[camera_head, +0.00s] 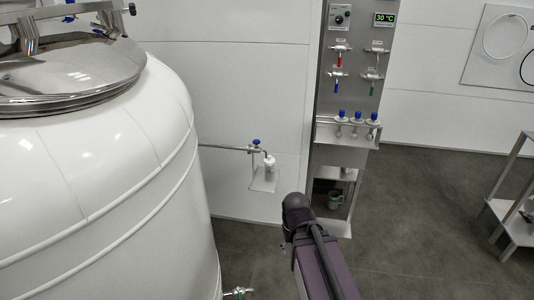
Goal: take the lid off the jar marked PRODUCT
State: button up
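No label reading PRODUCT is legible in the head view. A small white jar-like thing (268,163) stands on a little wall bracket (264,183) below the end of a thin pipe. It is too small to tell whether it has a lid or a mark. My arm, purple-grey with a dark rounded joint, rises from the bottom edge in front of the stand. My gripper is not visible.
A large white tank (110,190) with a steel lid (70,75) fills the left. A steel panel (355,65) with several small valves and a 30 °C display stands behind my arm. A metal shelf unit (512,225) stands at right. The grey floor (420,220) between is clear.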

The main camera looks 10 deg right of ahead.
aim_at(269, 160)
jog(key=i, duration=1.05)
jog(key=z, duration=0.05)
